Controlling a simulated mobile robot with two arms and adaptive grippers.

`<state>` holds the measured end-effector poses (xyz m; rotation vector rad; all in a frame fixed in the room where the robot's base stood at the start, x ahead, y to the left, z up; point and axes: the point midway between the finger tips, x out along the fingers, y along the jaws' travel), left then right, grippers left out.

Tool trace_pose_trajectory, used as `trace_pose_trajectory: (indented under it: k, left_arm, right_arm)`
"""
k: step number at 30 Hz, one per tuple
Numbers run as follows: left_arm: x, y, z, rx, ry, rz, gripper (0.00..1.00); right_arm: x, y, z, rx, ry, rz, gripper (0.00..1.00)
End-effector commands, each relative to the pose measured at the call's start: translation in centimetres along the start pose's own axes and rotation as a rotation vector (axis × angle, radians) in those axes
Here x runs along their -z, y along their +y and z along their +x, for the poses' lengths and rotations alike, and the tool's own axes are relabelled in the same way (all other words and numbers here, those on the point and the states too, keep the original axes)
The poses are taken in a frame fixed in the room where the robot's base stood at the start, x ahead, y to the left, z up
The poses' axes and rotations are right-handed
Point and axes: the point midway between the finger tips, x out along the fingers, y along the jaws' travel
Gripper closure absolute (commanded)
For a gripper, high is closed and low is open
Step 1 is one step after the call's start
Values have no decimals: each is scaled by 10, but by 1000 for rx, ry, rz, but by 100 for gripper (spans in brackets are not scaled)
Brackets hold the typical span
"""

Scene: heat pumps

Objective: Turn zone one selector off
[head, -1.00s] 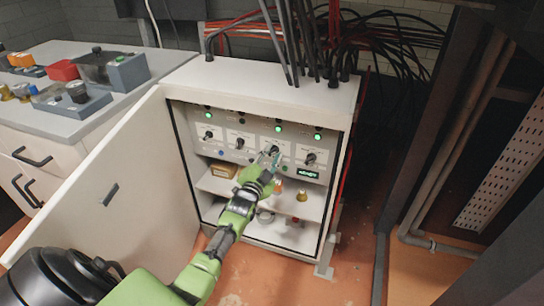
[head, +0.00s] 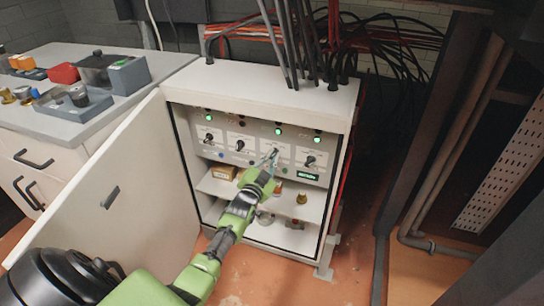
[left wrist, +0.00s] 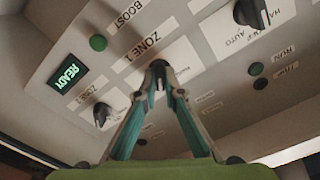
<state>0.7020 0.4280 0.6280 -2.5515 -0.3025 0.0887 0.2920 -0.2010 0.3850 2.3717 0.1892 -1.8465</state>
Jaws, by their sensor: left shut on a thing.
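The zone one selector is a black rotary knob (left wrist: 157,66) beside the "ZONE 1" label in the left wrist view. In the head view it is the third knob from the left on the grey control panel (head: 225,157), below a lit green lamp (head: 278,131). My left gripper (head: 270,160) reaches it from the front. In the left wrist view its fingertips (left wrist: 163,80) are closed around the knob, partly hiding it. The knob's exact pointer position is hard to read. My right gripper is not in view.
The zone two knob (left wrist: 101,115) and green READY display (left wrist: 68,74) are close by. The open cabinet door (head: 100,190) stands left of my arm. A shelf (head: 225,188) with small parts lies below the panel. Black cables (head: 300,40) rise from the cabinet top.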

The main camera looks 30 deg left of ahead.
Motion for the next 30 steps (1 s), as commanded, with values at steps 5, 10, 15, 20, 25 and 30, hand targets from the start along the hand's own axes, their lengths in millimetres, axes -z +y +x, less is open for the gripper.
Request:
trace_pose_trajectory:
  k: [5,10,15,20,25,30]
  left_arm:
    - [0,0,0,-2,-2,-152,100]
    - [0,0,0,-2,-3,-294,100]
    - [-1,-1,0,-2,-3,-412,100]
    - [-1,-1,0,-2,-3,-495,100]
    - [-2,-1,0,-2,-3,-549,100]
    - [-2,-1,0,-2,-3,-573,100]
  right_arm:
    - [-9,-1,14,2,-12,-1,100]
    - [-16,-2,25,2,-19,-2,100]
    - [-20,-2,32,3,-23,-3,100]
    - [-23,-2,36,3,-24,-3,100]
    - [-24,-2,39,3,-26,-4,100]
    - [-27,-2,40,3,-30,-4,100]
